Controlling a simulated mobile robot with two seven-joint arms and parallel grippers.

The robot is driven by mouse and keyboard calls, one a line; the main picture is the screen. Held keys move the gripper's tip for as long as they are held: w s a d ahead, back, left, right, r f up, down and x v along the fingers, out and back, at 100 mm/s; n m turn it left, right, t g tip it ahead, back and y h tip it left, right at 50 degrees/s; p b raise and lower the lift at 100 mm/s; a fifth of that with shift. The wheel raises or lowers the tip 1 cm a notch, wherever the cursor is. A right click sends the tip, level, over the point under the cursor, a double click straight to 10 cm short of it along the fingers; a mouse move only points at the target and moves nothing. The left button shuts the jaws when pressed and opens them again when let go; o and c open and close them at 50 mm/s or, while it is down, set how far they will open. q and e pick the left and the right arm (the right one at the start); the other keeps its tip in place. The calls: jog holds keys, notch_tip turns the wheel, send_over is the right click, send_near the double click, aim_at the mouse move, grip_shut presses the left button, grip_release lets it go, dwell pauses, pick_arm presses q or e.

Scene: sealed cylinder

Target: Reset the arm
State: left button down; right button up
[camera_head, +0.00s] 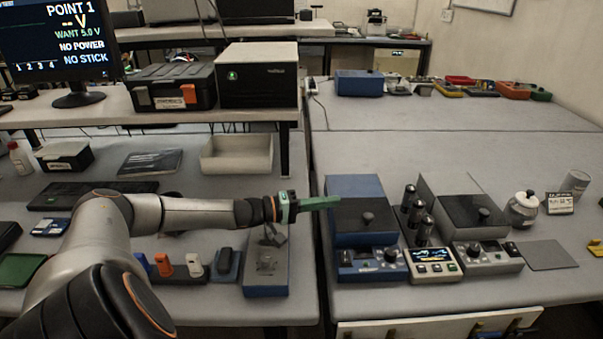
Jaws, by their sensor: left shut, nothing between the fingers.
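My left arm comes in from the lower left and stretches to the right above the left bench (206,246). My left gripper (325,203) is at its end, with green fingers pointing right. The fingers are shut and hold nothing. They hover over the gap between the two benches, just left of the blue box with a dark lid (355,187) in this view. I cannot tell how high above the benches they are. My right gripper does not show.
A blue-walled tray (282,280) is below the gripper. Control boxes (372,263) and dark cylinders (423,232) stand on the right bench. A shelf with a monitor (60,45) and a black case (172,90) is behind. The right bench's rear (440,125) is mostly clear.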

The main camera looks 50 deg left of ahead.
pick_arm(q)
jog(key=v, duration=0.6)
dwell(0.3)
